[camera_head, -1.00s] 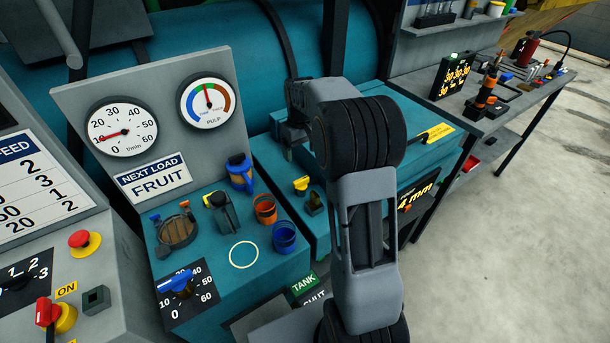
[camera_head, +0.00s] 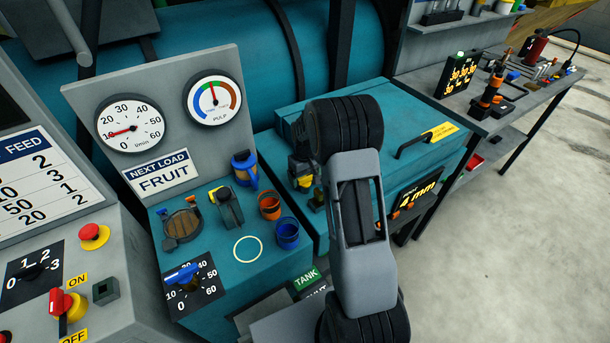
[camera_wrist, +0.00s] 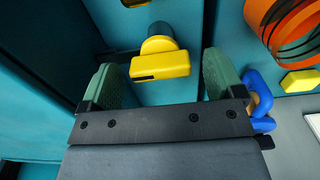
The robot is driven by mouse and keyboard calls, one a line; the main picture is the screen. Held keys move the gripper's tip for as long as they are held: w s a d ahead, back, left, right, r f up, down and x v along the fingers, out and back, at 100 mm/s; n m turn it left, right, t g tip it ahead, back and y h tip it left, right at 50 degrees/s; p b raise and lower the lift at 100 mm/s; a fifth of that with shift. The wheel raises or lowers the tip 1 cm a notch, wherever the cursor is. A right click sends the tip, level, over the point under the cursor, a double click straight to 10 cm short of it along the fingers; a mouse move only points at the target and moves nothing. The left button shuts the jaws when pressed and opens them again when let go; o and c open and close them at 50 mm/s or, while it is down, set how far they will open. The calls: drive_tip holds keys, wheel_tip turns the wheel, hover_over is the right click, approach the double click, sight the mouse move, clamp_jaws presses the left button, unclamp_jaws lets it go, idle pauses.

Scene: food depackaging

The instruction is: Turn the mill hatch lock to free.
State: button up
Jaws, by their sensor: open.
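The yellow lock knob (camera_wrist: 160,64) sits in the middle of the wrist view, its bar lying crosswise on a round yellow hub against a teal face. My gripper (camera_wrist: 160,72) is open, with a green finger pad beyond each end of the bar. Gaps show on both sides of the knob, and I see no grip on it. In the head view my gripper (camera_head: 300,168) is at the left front of the teal mill hatch (camera_head: 350,110), and it mostly hides the lock there. The hatch lies closed, with a black handle (camera_head: 412,145).
A gauge panel (camera_head: 155,95) rises behind. A grey tool bench (camera_head: 530,105) stands at right.

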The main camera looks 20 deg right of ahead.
drive_tip(key=shift+c, duration=0.5)
drive_tip(key=c, duration=1.2)
drive_tip(key=shift+d, duration=0.1)
